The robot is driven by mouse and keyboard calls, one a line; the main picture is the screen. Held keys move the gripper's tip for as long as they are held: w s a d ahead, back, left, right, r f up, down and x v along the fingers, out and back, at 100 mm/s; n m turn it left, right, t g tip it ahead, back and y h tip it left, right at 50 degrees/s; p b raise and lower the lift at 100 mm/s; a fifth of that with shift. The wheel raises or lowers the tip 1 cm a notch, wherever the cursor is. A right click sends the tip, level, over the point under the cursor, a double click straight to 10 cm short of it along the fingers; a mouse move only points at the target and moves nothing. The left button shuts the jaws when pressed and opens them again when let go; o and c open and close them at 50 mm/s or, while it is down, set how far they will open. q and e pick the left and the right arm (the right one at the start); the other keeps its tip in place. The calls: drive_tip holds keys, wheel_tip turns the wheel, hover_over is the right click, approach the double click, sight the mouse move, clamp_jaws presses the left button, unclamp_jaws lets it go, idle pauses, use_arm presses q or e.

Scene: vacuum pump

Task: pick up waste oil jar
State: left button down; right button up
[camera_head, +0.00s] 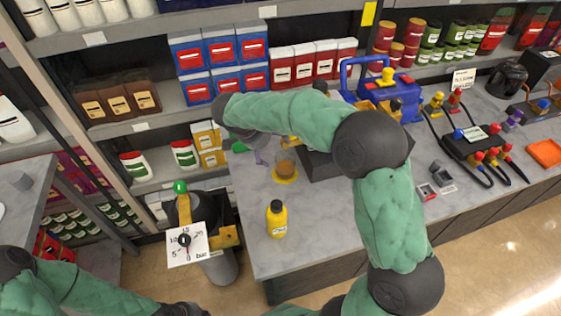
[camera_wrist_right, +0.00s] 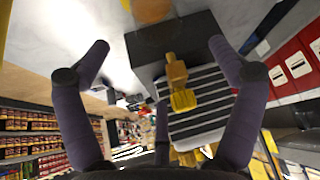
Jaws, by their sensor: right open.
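The waste oil jar (camera_head: 286,167), a small jar with brown-orange content, stands on a yellow round base on the grey counter, left of a dark machine. In the wrist view an orange round shape at the top edge, probably the jar (camera_wrist_right: 152,9), is cut off by the frame. My right gripper (camera_head: 262,154) is just left of the jar and apart from it, partly hidden by my arm.
A yellow bottle (camera_head: 277,219) with a black cap stands nearer the front. The dark ribbed machine (camera_wrist_right: 195,105) with yellow fittings is close to my right fingers. A pump with a gauge (camera_head: 186,243) stands left of the counter. Shelves with boxes (camera_head: 222,62) line the back.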

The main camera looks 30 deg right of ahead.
drive_tip(key=b, duration=0.2)
approach(283, 158)
drive_tip(key=d+f, duration=0.1)
drive_tip(key=s+d+f, duration=0.1)
drive_tip(key=f, duration=0.1)
drive_tip(key=s+d+f, duration=0.1)
drive_tip(key=shift+s+d+f, duration=0.2)
drive_tip(key=shift+f, duration=0.15)
drive_tip(key=c, duration=1.6)
drive_tip(key=shift+a+r, duration=0.1)
drive_tip(key=shift+r, duration=0.05)
drive_tip(key=shift+c, duration=0.2)
